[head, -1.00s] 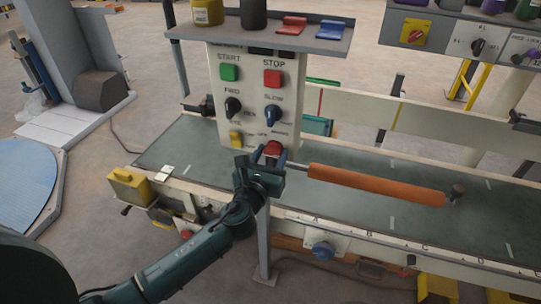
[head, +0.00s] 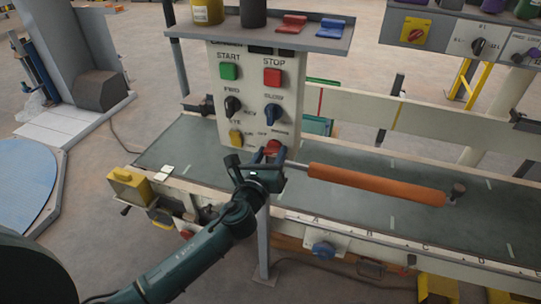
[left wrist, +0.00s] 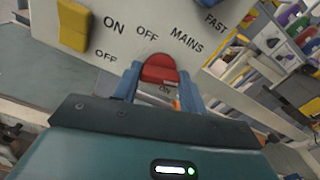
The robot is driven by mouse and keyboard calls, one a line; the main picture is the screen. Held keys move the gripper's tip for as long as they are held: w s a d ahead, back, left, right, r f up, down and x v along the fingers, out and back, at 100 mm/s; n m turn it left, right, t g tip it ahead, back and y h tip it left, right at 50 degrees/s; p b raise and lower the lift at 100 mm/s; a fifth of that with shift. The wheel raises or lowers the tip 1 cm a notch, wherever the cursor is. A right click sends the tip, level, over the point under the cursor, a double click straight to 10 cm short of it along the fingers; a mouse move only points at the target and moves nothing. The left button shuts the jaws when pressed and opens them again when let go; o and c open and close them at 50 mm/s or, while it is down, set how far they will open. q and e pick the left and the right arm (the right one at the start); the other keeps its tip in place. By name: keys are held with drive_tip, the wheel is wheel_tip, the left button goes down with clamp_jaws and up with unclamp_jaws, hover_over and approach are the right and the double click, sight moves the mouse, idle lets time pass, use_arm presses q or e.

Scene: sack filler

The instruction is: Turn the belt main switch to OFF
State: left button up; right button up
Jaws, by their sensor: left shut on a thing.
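The red main switch (head: 273,147) is at the bottom of the pale control panel (head: 256,100), above the belt. My right gripper is not in view.
A yellow switch (head: 236,138) and dark knobs (head: 233,106) are close above on the panel. An orange roller (head: 376,185) lies right of the gripper over the green belt (head: 365,220). A shelf (head: 262,36) with jars overhangs the panel.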

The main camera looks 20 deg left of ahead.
use_arm(q)
drive_tip(key=n, duration=0.5)
drive_tip(key=shift+n+b, duration=0.3)
drive_tip(key=shift+b, duration=0.05)
drive_tip(key=n, duration=0.8)
drive_tip(key=shift+b, duration=0.3)
drive_tip(key=shift+n, duration=0.4)
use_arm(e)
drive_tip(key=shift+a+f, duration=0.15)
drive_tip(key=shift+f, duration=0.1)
use_arm(q)
drive_tip(key=o, duration=1)
drive_tip(key=shift+s+a+b, duration=0.15)
drive_tip(key=shift+s+b, duration=0.2)
drive_tip(key=shift+s, duration=2.95)
drive_tip(key=shift+s+a+b, duration=0.1)
drive_tip(key=shift+s+b, duration=0.2)
drive_tip(key=shift+s, duration=3)
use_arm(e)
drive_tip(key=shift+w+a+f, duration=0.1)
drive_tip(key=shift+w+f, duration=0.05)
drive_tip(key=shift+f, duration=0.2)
